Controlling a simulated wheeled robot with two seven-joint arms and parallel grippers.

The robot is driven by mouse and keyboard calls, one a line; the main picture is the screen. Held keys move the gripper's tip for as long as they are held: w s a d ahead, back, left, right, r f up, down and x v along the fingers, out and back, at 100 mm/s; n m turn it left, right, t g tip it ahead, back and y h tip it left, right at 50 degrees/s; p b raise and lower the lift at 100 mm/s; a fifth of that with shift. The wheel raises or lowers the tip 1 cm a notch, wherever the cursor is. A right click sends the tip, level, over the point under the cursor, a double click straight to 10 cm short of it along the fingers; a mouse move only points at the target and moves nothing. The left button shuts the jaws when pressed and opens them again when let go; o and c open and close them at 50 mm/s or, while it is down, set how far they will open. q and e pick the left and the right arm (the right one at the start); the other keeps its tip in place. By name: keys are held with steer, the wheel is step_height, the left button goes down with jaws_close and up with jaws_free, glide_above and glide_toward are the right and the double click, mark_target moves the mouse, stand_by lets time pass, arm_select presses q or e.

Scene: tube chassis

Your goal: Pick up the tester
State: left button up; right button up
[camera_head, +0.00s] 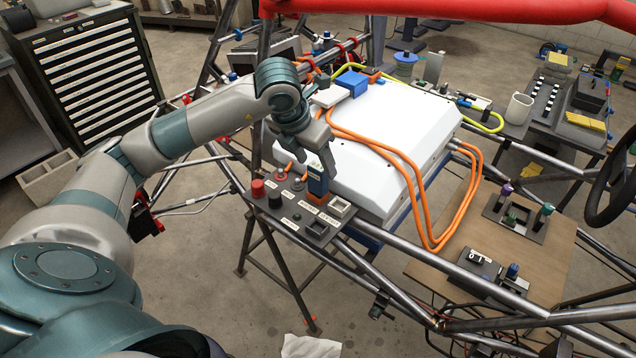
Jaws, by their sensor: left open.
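The jaws are open. Whether a finger touches the device cannot be told, as the gripper hides its top. My right gripper is not in view.
The panel also carries a red knob (257,188), a black knob (275,198) and square sockets (341,207) close to the device. A white battery box (385,130) with orange cables (417,205) lies just behind. Chassis tubes cross the area.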

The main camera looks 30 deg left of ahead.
mark_target(317, 167)
arm_select(q)
steer(key=shift+w+a+f+p, duration=0.1)
steer(key=shift+w+f+p, duration=0.05)
steer(key=shift+f+p, duration=0.15)
steer(key=p+x, duration=0.1)
steer(key=x, duration=0.2)
steer(key=shift+a, duration=0.1)
steer(key=shift+w+f+p, duration=0.15)
steer(key=shift+f+p, duration=0.15)
steer(key=shift+f, duration=0.1)
steer(key=c, duration=1.4)
steer(key=shift+r, duration=0.15)
